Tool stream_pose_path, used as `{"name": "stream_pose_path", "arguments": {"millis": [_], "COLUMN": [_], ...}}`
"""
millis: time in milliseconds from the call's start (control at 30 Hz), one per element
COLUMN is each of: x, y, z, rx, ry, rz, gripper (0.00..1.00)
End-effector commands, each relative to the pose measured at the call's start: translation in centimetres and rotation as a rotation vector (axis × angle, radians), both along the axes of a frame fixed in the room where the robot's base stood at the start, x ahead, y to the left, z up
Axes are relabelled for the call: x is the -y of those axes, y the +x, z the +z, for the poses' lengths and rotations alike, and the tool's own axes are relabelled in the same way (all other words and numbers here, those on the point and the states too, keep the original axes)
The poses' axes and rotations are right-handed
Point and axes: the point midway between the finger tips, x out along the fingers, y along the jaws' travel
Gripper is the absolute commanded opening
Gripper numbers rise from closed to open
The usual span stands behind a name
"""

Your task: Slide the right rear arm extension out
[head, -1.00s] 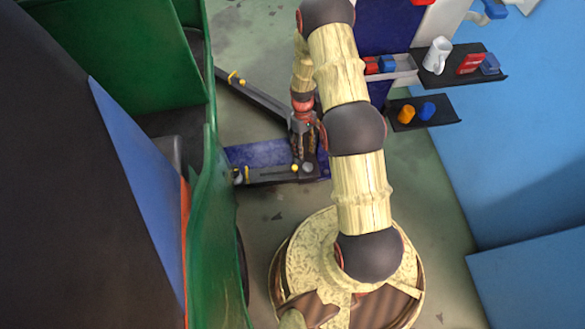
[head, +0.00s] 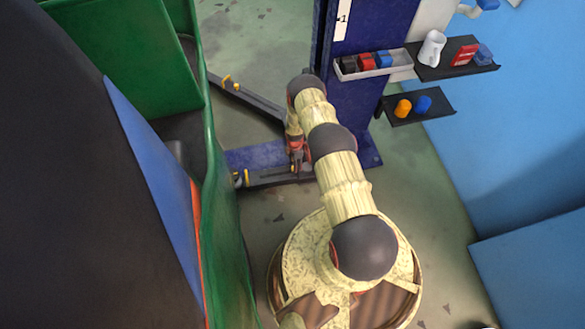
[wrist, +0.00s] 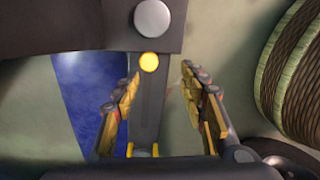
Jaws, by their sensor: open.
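A dark lift arm with an extension (head: 262,178) lies low beside the green vehicle, across the foot of the blue post. Yellow stops (wrist: 143,150) show nearer my palm. My gripper (wrist: 160,76) is open, one finger on each side of the extension, with visible gaps to it. In the head view my gripper (head: 296,168) hides the knob and pad. Contact in depth cannot be told.
The green vehicle body (head: 222,215) stands close on the left. A second lift arm (head: 248,99) lies farther back. The blue post (head: 362,100) rises behind my arm, with shelves (head: 455,72) of small items on its right. Open floor (head: 425,215) lies to the right.

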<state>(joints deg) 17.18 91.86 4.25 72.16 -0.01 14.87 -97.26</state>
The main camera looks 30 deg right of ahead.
Motion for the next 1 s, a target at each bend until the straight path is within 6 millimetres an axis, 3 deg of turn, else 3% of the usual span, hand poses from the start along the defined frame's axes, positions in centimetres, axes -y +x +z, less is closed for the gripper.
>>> {"name": "stream_pose_path", "arguments": {"millis": [133, 300, 800, 1000], "x": [0.4, 0.5, 0.4, 0.5], "y": [1.2, 1.5, 1.4, 1.4], "z": [-0.1, -0.3, -6.9, -7.9], "rx": [0.045, 0.055, 0.054, 0.054], "ry": [-0.008, -0.009, -0.009, -0.009], "rz": [0.178, 0.28, 0.287, 0.286], "gripper": [0.43, 0.43, 0.43, 0.43]}}
